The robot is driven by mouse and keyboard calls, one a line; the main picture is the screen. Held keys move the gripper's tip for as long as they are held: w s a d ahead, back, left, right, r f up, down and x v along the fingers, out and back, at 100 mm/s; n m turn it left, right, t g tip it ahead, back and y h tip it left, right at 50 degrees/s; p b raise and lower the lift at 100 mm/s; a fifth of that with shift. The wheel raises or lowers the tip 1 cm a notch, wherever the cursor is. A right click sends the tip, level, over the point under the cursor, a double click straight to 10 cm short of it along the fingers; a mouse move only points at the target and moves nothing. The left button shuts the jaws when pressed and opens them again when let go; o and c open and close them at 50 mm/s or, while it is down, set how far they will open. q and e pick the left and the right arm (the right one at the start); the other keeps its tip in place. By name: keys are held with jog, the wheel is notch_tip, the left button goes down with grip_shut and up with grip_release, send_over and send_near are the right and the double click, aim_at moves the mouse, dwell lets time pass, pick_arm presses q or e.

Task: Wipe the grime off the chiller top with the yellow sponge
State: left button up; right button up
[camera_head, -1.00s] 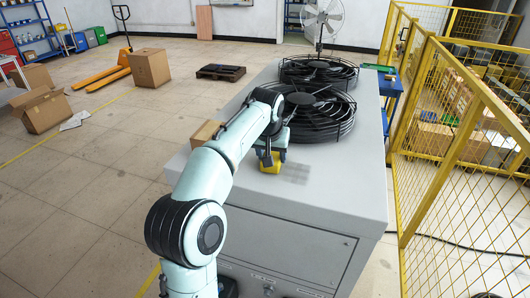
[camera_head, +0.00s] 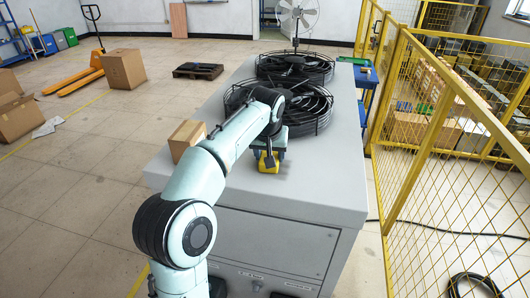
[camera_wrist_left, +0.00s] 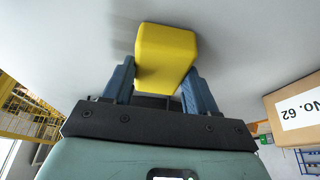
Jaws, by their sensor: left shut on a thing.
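The yellow sponge (camera_head: 267,164) is on the near part of the grey chiller top (camera_head: 315,190), in front of the nearer fan. My left gripper (camera_head: 266,156) is shut on it from above, and the sponge looks to touch the top. In the left wrist view, the sponge (camera_wrist_left: 166,54) sits between the two blue fingers of my left gripper (camera_wrist_left: 160,85). A faint grey trace of grime (camera_head: 285,169) shows just right of the sponge in the head view. How much lies under the sponge is hidden. My right gripper is out of view.
A cardboard box (camera_head: 187,138) stands on the chiller top left of my forearm. It shows at the right of the wrist view, labelled No. 62 (camera_wrist_left: 297,112). Black round fan guards (camera_head: 318,104) rise behind the sponge. A yellow mesh fence (camera_head: 430,170) stands to the right.

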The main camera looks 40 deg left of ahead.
pick_arm(q)
jog(key=shift+w+d+r, duration=0.1)
jog(key=shift+w+d, duration=0.3)
jog(key=shift+d, duration=0.25)
jog(key=shift+w+d, duration=0.4)
jog(key=shift+d, duration=0.2)
jog(key=shift+w+d, duration=0.45)
jog(key=shift+d, duration=0.3)
jog(key=shift+w+d, duration=0.45)
jog(key=shift+d, duration=0.3)
jog(key=shift+s+a, duration=1.85)
jog(key=shift+a, duration=1.1)
jog(key=shift+s+a, duration=1.8)
jog(key=shift+a, duration=1.2)
jog(key=shift+s+a, duration=1.85)
jog(key=shift+a, duration=1.1)
jog(key=shift+r, duration=2.9)
jog(key=shift+r, duration=0.1)
jog(key=shift+w+r, duration=0.1)
jog(key=shift+r, duration=1.3)
